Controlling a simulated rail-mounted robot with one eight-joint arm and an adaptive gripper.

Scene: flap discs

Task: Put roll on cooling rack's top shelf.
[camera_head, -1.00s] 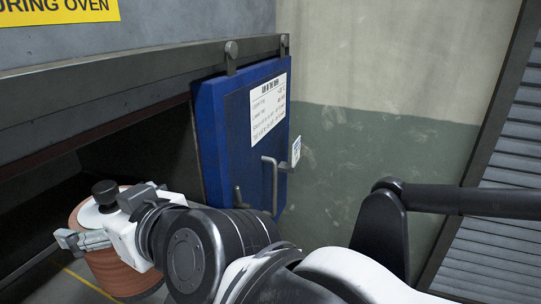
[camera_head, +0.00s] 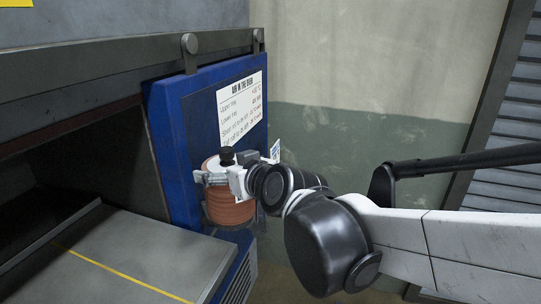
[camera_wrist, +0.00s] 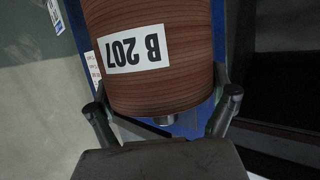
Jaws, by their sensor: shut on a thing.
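A reddish-brown roll (camera_head: 228,207) with a ribbed side is held upright in my gripper (camera_head: 212,178), in front of the blue oven door in the head view. In the wrist view the roll (camera_wrist: 165,85) fills the upper middle and bears a white label "B 207", seen upside down. The fingers of my gripper (camera_wrist: 165,118) stand on either side of the roll, shut on it. The roll's far side is hidden. No cooling rack can be made out with certainty in these views.
The blue door (camera_head: 180,125) stands open at the oven mouth, with a printed sheet (camera_head: 240,108) on it. A grey tray (camera_head: 130,245) with a yellow line juts out at lower left. A slatted grey panel (camera_head: 505,150) is at right. A green and beige wall (camera_head: 370,110) stands behind.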

